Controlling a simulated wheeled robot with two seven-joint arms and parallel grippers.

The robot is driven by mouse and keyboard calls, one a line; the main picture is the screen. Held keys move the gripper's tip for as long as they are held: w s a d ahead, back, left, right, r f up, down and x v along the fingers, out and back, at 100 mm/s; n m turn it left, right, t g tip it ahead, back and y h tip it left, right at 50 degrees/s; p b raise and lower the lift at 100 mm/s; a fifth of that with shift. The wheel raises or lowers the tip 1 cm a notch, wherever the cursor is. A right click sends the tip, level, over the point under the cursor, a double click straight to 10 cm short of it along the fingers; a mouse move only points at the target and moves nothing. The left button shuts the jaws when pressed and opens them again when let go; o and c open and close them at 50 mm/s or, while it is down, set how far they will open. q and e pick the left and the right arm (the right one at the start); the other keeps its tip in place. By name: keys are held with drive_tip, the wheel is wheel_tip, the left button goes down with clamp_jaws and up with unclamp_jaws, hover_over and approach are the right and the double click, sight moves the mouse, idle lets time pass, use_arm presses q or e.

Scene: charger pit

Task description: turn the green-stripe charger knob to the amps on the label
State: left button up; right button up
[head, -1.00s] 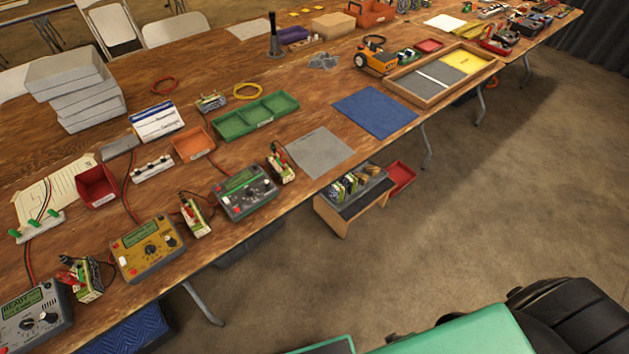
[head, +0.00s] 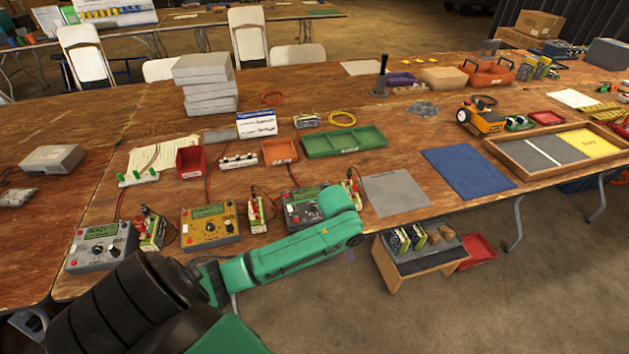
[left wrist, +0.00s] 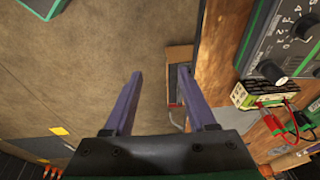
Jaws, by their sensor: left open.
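Three chargers stand along the table's front edge in the head view: a grey one (head: 102,246), a yellow one (head: 209,226) and a dark one (head: 300,212), partly hidden by my left arm. The left wrist view shows a charger with a green edge (left wrist: 262,32) and a pale-tipped knob (left wrist: 271,70) at upper right. Amp labels are too small to read. My left gripper (left wrist: 161,76) is open and empty, left of this charger, over the floor. My right gripper is out of view.
Battery packs (head: 257,213) stand between the chargers. A green tray (head: 343,141), an orange bin (head: 279,151) and a red bin (head: 190,161) lie behind them. A grey mat (head: 396,193) is clear to the right. A small low bench (head: 400,281) stands below the table edge.

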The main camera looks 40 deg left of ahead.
use_arm(q)
drive_tip(key=w+a+r+y, duration=0.2)
drive_tip(key=w+a+r, duration=0.3)
drive_tip(key=a+r, duration=0.35)
drive_tip(key=g, duration=0.2)
approach(313, 205)
drive_tip(key=f, duration=0.8)
drive_tip(key=shift+w+a+f, duration=0.15)
drive_tip(key=shift+w+a, duration=0.1)
drive_tip(key=shift+w, duration=0.05)
clamp_jaws()
